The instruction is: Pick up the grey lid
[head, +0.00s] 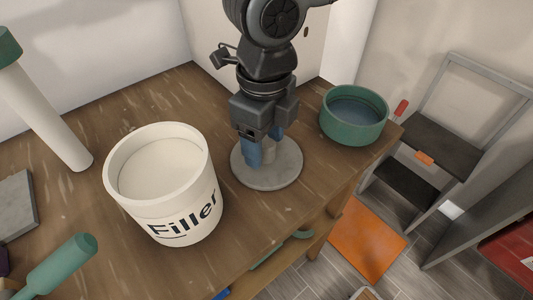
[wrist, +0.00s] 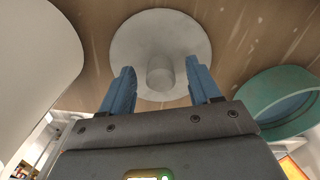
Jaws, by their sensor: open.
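The grey lid (head: 284,172) is a flat round disc lying on the wooden rack top, between the Filler tub and the green bowl. It also shows in the wrist view (wrist: 190,38), with a short round knob (wrist: 160,72) standing at its middle. My gripper (head: 262,150) is over the lid, pointing down. In the wrist view my gripper (wrist: 160,80) has its two blue fingers apart, one on each side of the knob, with a gap on both sides. In the head view the fingers partly hide the knob.
The white Filler tub (head: 185,205) stands close to the left of the lid. The green bowl (head: 352,128) is at the right, near the rack's edge. A white tube with a green cap (head: 45,115) and a green handle (head: 58,268) are farther left. An orange mat (head: 367,240) lies on the floor.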

